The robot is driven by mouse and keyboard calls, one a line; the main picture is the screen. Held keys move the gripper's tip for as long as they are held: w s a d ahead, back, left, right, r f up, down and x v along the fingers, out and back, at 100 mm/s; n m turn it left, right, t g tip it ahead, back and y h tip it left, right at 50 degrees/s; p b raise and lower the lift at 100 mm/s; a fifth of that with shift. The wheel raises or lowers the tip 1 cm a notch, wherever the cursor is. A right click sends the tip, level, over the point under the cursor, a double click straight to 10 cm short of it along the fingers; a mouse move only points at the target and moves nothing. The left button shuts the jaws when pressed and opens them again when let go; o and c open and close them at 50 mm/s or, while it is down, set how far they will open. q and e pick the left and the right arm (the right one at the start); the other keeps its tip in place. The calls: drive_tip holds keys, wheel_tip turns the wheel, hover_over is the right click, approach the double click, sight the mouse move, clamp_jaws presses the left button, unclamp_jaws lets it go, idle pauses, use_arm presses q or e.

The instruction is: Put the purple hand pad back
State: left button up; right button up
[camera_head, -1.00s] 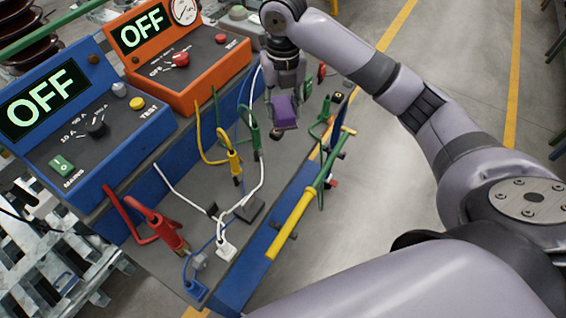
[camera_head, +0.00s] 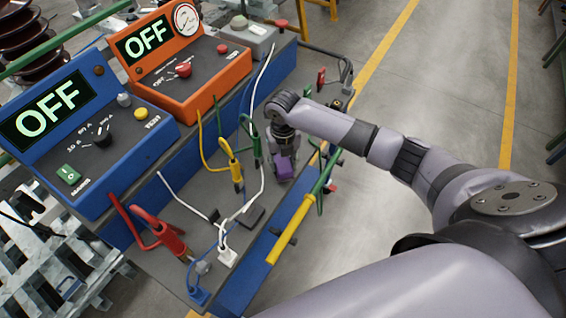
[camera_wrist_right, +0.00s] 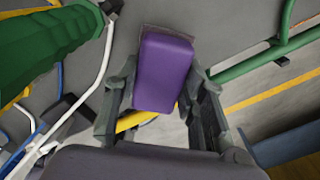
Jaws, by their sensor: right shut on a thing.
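The purple hand pad (camera_head: 285,167) is held in my right gripper (camera_head: 284,158) over the right part of the grey bench top (camera_head: 190,188). In the right wrist view the purple hand pad (camera_wrist_right: 164,72) sits between the two fingers of my right gripper (camera_wrist_right: 160,95), which are shut on it. A dark grey edge shows along the pad's far end. I cannot tell whether the pad touches the bench top. My left gripper is not in view.
A green clamp (camera_head: 249,135) and a yellow clamp (camera_head: 230,158) stand just left of the gripper. A green and yellow rod (camera_head: 298,222) lies along the bench's right edge. Blue (camera_head: 88,130) and orange (camera_head: 185,62) testers reading OFF stand at the left. Cables cross the bench.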

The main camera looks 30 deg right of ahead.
sight(283, 162)
drive_tip(key=shift+f, duration=0.65)
drive_tip(key=shift+f, duration=0.15)
drive_tip(key=o, duration=1)
drive_tip(key=shift+o, duration=0.2)
drive_tip(key=shift+r, duration=0.3)
wheel_tip(283, 162, up, 12)
drive_tip(key=b, duration=0.1)
